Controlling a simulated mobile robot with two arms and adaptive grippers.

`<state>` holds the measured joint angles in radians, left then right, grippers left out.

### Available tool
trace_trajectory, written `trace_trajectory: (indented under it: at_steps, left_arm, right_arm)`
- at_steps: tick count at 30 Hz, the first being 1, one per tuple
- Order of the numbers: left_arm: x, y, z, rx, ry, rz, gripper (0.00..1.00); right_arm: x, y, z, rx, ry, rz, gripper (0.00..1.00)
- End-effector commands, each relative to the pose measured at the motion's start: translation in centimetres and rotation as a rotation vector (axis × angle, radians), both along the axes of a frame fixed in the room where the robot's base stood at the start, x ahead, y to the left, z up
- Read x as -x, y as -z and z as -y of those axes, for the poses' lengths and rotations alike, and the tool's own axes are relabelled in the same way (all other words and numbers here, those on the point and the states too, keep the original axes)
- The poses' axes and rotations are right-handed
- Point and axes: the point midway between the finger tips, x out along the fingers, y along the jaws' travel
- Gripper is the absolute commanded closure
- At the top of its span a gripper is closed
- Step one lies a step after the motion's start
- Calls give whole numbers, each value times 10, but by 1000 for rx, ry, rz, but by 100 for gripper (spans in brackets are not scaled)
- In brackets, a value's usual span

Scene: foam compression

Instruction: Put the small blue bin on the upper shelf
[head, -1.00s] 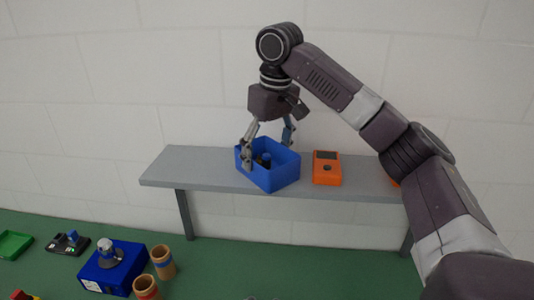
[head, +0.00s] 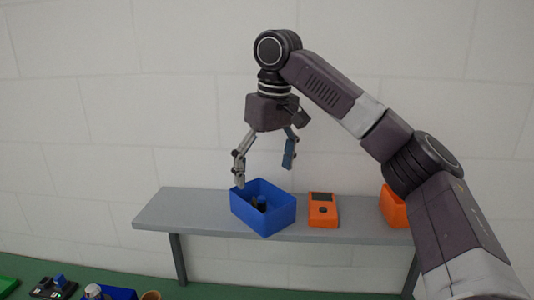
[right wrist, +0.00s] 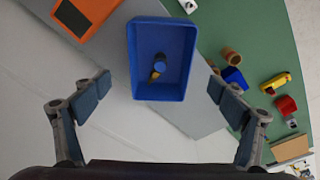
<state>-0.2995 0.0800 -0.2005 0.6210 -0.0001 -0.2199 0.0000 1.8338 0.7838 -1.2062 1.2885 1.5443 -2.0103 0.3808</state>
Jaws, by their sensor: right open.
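The small blue bin (head: 262,222) sits on the grey upper shelf (head: 185,212), left of an orange device. It also shows in the right wrist view (right wrist: 162,95), with a small dark and yellowish item inside. My right gripper (head: 264,176) is open above the bin, its fingers spread wide and apart from the walls. In the right wrist view its two fingers (right wrist: 155,98) stand on either side of the bin with clear gaps. My left gripper is not in view.
An orange device (head: 323,210) and an orange bin (head: 393,206), partly behind my arm, stand to the right on the shelf. The shelf's left end is bare. Several objects lie on the green surface (right wrist: 240,38) below, including a cylindrical cup (right wrist: 231,55).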

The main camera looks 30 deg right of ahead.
Motion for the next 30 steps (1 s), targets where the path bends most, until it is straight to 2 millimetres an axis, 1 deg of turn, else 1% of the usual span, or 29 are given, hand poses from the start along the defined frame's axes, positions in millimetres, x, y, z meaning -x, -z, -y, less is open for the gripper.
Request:
trace_trajectory:
  at_steps: [1, 6, 12, 17, 30]
  left_arm:
    - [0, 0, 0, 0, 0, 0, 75]
    - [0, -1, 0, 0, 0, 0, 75]
    - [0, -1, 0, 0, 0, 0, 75]
    - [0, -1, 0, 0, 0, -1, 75]
    - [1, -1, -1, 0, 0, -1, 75]
  right_arm:
    - [1, -10, 0, 0, 0, 4, 11]
    - [4, -31, 0, 1, -1, 2, 11]
    - [7, -46, 1, 0, 0, 1, 11]
    - [7, -49, 1, 0, -1, 0, 11]
    - [7, -48, 1, 0, -1, 0, 11]
